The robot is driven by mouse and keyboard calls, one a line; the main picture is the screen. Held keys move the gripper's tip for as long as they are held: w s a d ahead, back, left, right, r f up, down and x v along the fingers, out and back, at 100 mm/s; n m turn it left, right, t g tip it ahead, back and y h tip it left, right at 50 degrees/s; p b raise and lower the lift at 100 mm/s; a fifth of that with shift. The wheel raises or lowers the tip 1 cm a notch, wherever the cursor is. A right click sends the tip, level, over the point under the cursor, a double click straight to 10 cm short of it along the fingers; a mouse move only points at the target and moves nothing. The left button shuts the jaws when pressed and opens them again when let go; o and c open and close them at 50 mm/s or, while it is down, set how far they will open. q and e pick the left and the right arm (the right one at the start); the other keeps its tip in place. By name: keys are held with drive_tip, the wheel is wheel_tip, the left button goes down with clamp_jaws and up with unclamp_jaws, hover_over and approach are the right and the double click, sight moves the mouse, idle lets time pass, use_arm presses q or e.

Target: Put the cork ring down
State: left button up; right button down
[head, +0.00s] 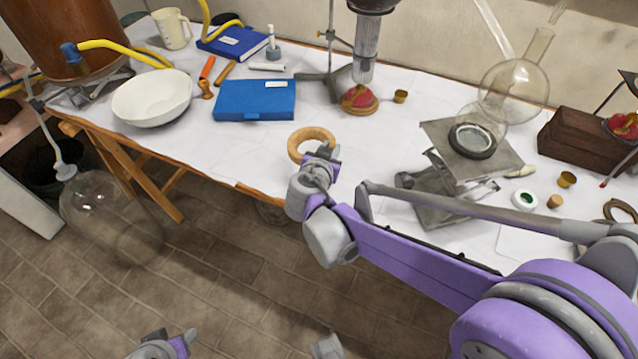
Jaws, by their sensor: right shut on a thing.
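The cork ring (297,143) is a pale tan ring near the front edge of the white-covered table (240,150). My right gripper (322,156) is shut on the near right side of the ring. The ring looks roughly level; I cannot tell whether it touches the table or is just above it. The fingertips are partly hidden by the wrist. Grey and purple parts of my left gripper (162,346) show at the bottom edge over the floor, cut off by the frame, so its jaws cannot be read.
A red-filled flask (359,100) stands behind. A lab jack (440,195) with a glass flask (515,88) stands to the right. Bare cloth surrounds the ring's left and back.

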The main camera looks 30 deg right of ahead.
drive_tip(key=shift+m+g+h, duration=0.3)
drive_tip(key=shift+m+h, duration=0.2)
drive_tip(key=shift+m, duration=0.2)
drive_tip(key=f+b, duration=0.1)
drive_tip(key=f, duration=0.2)
drive_tip(key=d+f+b, duration=0.1)
drive_tip(key=f+b, duration=0.1)
drive_tip(key=f, duration=0.1)
drive_tip(key=s+d+f+b, duration=0.1)
drive_tip(key=f, duration=0.2)
drive_tip(key=shift+f+b, duration=0.3)
drive_tip(key=shift+f, duration=0.05)
use_arm(q)
wheel_tip(320, 180, down, 6)
drive_tip(key=shift+w+f, duration=0.2)
use_arm(e)
drive_tip(key=shift+a, duration=0.1)
drive_tip(key=c, duration=0.7)
unclamp_jaws()
drive_tip(key=shift+c, duration=0.2)
drive_tip(key=shift+r, duration=0.1)
